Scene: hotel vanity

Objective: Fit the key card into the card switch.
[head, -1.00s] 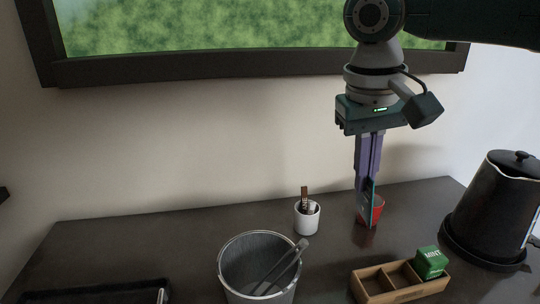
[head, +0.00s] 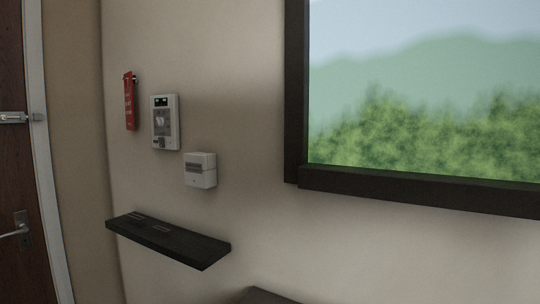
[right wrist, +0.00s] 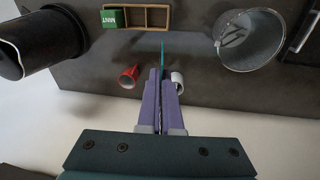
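The card switch (head: 200,170) looks to be the small white box with a dark slot band, fixed to the wall left of the window in the head view. My right gripper (right wrist: 160,78) shows in the right wrist view, its purple fingers shut on a thin teal card (right wrist: 162,52), seen edge-on. I take it for the key card; it is held above the counter between the red cup (right wrist: 128,77) and the white cup (right wrist: 178,78). The right gripper is outside the head view now. My left gripper is in neither current view.
A thermostat-like panel (head: 165,122) and a red door hanger (head: 130,101) are beside the switch, with a dark shelf (head: 168,240) below. In the right wrist view are an ice bucket (right wrist: 250,40), a wooden tray (right wrist: 150,17) and a kettle (right wrist: 40,40).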

